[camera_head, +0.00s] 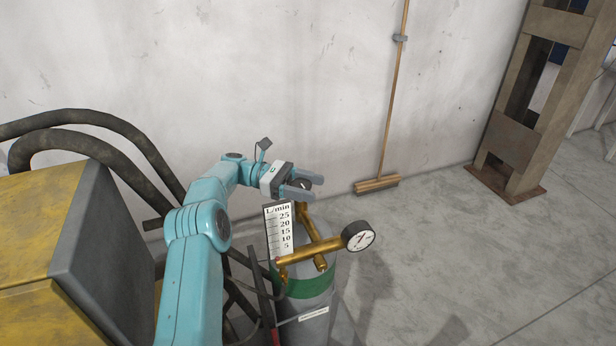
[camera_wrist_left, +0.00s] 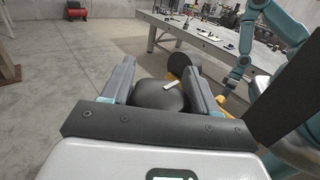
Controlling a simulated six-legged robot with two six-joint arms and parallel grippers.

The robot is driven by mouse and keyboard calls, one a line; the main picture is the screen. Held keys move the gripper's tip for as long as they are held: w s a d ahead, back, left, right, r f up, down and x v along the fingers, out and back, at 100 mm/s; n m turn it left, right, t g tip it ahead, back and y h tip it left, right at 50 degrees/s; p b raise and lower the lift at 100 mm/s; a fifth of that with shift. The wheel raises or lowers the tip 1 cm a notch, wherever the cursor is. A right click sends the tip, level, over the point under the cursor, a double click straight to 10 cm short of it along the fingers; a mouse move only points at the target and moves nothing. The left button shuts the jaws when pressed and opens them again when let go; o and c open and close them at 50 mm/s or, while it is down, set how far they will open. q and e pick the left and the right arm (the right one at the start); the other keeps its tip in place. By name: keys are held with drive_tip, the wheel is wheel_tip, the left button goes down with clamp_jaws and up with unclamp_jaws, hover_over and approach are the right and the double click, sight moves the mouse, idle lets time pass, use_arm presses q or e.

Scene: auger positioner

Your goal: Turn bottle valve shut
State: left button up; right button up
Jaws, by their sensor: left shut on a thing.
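The gas bottle (camera_head: 302,312) is grey with a green shoulder band and stands upright on the floor by the yellow machine. Brass fittings (camera_head: 313,248), a round pressure gauge (camera_head: 359,236) and a white flow scale (camera_head: 279,232) sit on top. My left gripper (camera_head: 309,187) is above the bottle. In the left wrist view its two fingers are on either side of a dark rounded valve knob (camera_wrist_left: 160,97) with a small pale mark. The gripper is shut on this knob. In the head view the knob is mostly hidden by the fingers.
A yellow and grey machine (camera_head: 75,235) with thick black hoses (camera_head: 95,125) stands at the left. A broom (camera_head: 377,184) leans on the wall. A steel column (camera_head: 530,110) stands at the right. A workbench (camera_wrist_left: 190,30) shows in the left wrist view. Floor right of the bottle is clear.

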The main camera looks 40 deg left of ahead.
use_arm(q)
drive_tip(key=shift+m+g+h+p, duration=0.3)
drive_tip(key=shift+m+g+p, duration=0.2)
drive_tip(key=shift+g, duration=0.3)
drive_tip(key=o, duration=0.9)
